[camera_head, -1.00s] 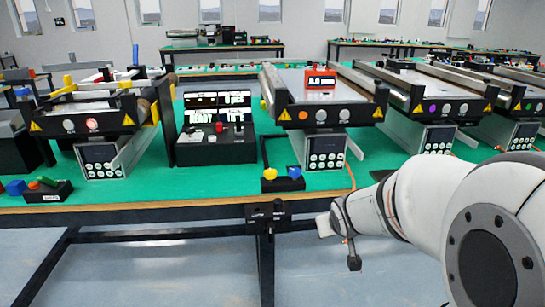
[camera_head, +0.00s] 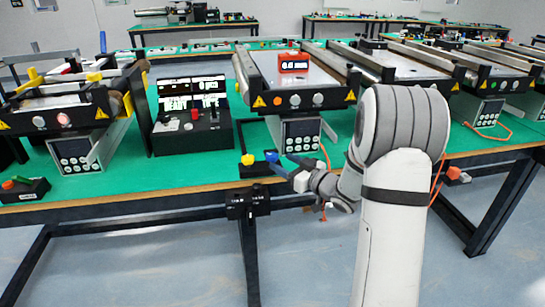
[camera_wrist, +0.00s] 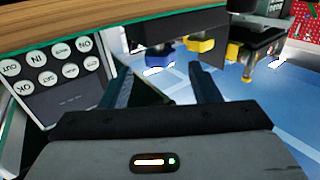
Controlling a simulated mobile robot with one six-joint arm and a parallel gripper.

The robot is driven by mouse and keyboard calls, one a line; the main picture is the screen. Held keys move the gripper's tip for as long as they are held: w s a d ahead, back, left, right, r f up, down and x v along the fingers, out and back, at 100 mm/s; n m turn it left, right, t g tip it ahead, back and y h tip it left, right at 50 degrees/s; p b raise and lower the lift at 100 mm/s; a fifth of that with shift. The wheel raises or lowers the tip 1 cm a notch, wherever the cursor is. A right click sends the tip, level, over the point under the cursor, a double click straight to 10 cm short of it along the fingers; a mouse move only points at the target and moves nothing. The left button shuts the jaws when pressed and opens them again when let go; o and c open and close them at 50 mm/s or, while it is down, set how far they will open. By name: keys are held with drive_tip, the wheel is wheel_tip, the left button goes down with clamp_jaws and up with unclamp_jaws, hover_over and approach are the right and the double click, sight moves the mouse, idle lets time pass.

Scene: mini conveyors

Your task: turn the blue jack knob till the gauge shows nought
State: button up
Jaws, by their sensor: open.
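The blue jack knob (camera_head: 272,156) is on a small black block at the table's front edge, right of a yellow knob (camera_head: 247,159). In the wrist view a blue knob (camera_wrist: 200,45) shows beyond my fingertips, left of a yellow one (camera_wrist: 235,52). My gripper (camera_head: 286,168) is open, right beside the blue knob in the head view; I cannot tell whether it touches. In the wrist view nothing shows between the fingers (camera_wrist: 162,74). The red gauge (camera_head: 293,63) on the conveyor (camera_head: 320,85) shows small digits in mm, perhaps 0.6, too small to read surely.
A grey keypad box (camera_head: 300,134) stands under the conveyor, close behind my gripper, and fills the left of the wrist view (camera_wrist: 60,80). A black control panel (camera_head: 193,135) is to the left. Orange cables hang at the right. The floor in front is clear.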

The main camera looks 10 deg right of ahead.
sight(277, 158)
drive_tip(key=x, duration=0.5)
drive_tip(key=shift+w+a, duration=0.1)
drive_tip(key=shift+w, duration=0.1)
drive_tip(key=c, duration=1)
drive_tip(key=shift+r+n+g+y, duration=0.1)
drive_tip(key=shift+n+g+y, duration=0.4)
drive_tip(key=shift+y, duration=0.1)
drive_tip(key=shift+p, duration=0.3)
drive_tip(key=o, duration=1)
